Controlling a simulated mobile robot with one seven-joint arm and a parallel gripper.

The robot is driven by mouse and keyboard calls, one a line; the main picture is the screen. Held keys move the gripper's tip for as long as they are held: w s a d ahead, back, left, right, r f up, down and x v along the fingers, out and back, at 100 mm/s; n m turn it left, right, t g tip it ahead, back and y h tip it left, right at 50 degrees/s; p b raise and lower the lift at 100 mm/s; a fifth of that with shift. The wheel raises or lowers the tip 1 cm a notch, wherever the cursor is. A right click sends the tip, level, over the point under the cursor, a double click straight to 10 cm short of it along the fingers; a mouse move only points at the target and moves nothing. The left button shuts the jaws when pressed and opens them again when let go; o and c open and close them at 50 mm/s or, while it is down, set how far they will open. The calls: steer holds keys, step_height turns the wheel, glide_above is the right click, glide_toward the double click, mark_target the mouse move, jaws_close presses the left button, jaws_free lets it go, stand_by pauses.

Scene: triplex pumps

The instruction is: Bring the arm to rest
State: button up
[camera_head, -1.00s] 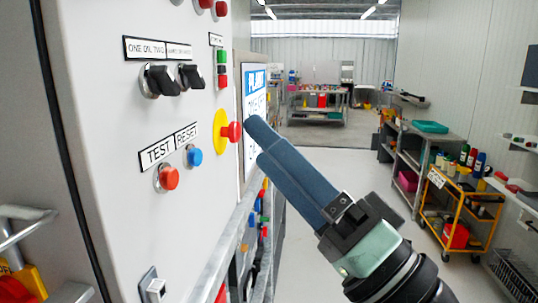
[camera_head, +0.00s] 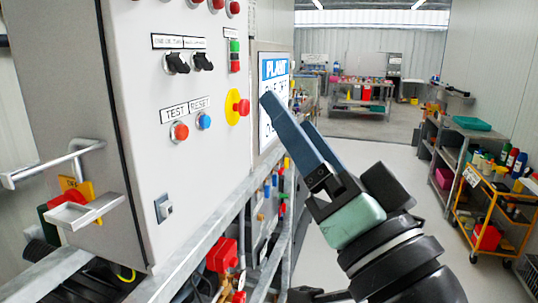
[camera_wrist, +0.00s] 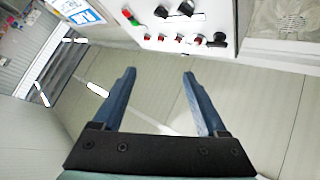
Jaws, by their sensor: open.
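My gripper (camera_head: 290,112) is raised in front of the grey control panel (camera_head: 200,80), right of the red emergency button (camera_head: 241,107) on its yellow plate. Its two blue fingers point up and to the left in the head view. I cannot tell the exact gap between fingertips and panel in the head view.
A grey metal rail (camera_head: 205,253) runs below the panel. A yellow trolley (camera_head: 487,222) with bottles and a grey shelf bench (camera_head: 465,140) stand along the right wall. A workbench (camera_head: 362,103) is at the back. The floor (camera_head: 392,170) between is clear.

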steer(key=s+a+r+n+t+h+p, duration=0.1)
steer(key=s+a+r+n+t+h, duration=0.15)
steer(key=s+r+t+h, duration=0.6)
step_height(320, 180, up, 15)
steer(key=g+h+p, duration=0.1)
steer(key=g+p, duration=0.1)
steer(key=p, duration=1.1)
steer(key=shift+w+a+r+h, duration=0.15)
steer(key=shift+w+r+h, duration=0.1)
steer(key=shift+h, duration=0.1)
